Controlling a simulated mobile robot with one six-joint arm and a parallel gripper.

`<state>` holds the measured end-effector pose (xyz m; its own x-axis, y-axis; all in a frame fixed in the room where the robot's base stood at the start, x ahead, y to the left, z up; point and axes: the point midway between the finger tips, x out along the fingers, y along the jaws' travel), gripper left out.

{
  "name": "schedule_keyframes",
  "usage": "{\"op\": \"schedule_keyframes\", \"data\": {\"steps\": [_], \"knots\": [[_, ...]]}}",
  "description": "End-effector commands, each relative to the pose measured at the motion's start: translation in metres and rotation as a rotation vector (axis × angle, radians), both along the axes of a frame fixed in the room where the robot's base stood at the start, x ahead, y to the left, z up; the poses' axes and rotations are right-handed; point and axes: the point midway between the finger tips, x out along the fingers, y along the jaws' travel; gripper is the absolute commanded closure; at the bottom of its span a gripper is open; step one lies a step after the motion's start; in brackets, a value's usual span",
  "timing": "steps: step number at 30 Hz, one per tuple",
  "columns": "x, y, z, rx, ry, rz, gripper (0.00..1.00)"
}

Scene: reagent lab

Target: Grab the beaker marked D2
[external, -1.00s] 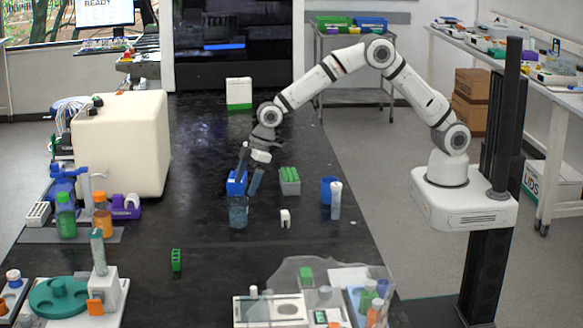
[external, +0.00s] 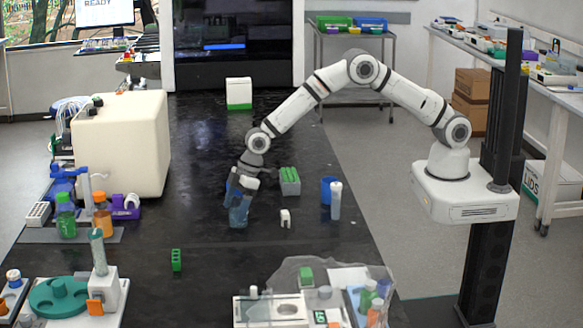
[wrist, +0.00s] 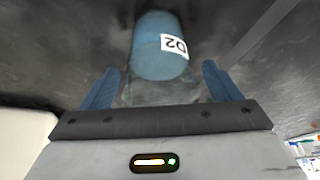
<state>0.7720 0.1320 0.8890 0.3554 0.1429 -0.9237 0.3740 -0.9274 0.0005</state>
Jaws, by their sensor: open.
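The beaker marked D2 (wrist: 155,50) is clear glass with blue contents and a white label, which appears upside down in the wrist view. In the external view the beaker (external: 238,219) stands on the black bench at the lower end of my arm. My gripper (wrist: 160,82) is open, with one blue finger on each side of the beaker's clear upper part. I see gaps beside the glass in the wrist view. In the external view my gripper (external: 241,196) is right over the beaker and partly hides its top.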

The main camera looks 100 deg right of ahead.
Motion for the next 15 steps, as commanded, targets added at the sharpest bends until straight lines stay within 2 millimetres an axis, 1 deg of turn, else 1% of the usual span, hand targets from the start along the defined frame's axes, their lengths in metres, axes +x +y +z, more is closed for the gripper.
{"op": "schedule_keyframes", "data": {"steps": [2, 15], "knots": [[-0.0001, 0.0000, 0.0001, 0.000, 0.000, 0.000, 0.17], [-0.0004, -0.0003, 0.0003, 0.000, 0.001, 0.000, 0.53]]}}
